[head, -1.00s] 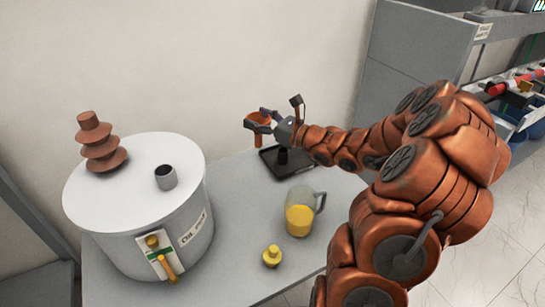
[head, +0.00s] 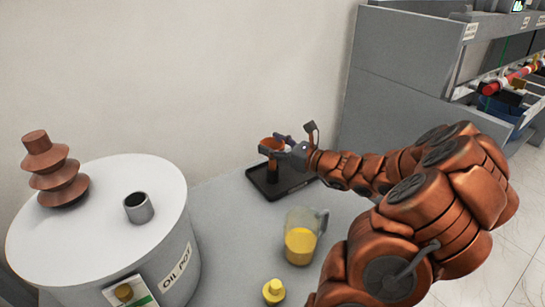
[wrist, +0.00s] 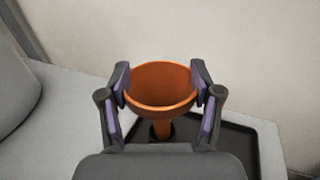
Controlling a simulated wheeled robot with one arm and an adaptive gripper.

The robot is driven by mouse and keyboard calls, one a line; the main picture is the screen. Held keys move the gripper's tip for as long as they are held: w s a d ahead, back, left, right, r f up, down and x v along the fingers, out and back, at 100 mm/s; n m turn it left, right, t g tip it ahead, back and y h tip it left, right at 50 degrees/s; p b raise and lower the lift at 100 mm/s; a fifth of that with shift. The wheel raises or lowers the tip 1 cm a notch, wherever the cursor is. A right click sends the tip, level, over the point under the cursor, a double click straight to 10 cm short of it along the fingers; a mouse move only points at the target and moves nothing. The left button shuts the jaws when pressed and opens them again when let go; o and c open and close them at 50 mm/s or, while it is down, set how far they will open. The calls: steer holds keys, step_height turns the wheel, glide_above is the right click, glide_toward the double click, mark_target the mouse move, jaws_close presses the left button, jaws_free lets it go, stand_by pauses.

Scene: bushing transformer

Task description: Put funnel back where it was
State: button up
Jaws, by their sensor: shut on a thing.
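The orange funnel (wrist: 162,88) is held upright between the two fingers of my gripper (wrist: 160,87) in the wrist view. Its spout points down over the black tray (wrist: 240,138), at a dark round piece there; I cannot tell whether the spout is inside it. In the head view the funnel (head: 271,145) shows at the tip of my gripper (head: 281,146), above the black tray (head: 256,184) at the back of the grey table. The gripper partly hides the tray.
The white-topped oil pot (head: 85,230) stands at the left with a brown ribbed bushing (head: 53,172) and a grey open neck (head: 138,208) on top. A glass jug (head: 302,240) of yellow liquid and a yellow cap (head: 273,291) stand in front of the tray.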

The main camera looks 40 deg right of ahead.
steer(key=shift+f+b, duration=0.5)
steer(key=shift+f, duration=1.05)
steer(key=shift+f, duration=0.2)
steer(key=o, duration=1.1)
steer(key=shift+c, duration=0.2)
steer(key=shift+r, duration=0.1)
steer(key=shift+r, duration=0.15)
steer(key=shift+s+d, duration=0.2)
steer(key=shift+s, duration=0.15)
steer(key=p+v, duration=0.3)
steer(key=v, duration=0.8)
steer(key=shift+s, duration=0.15)
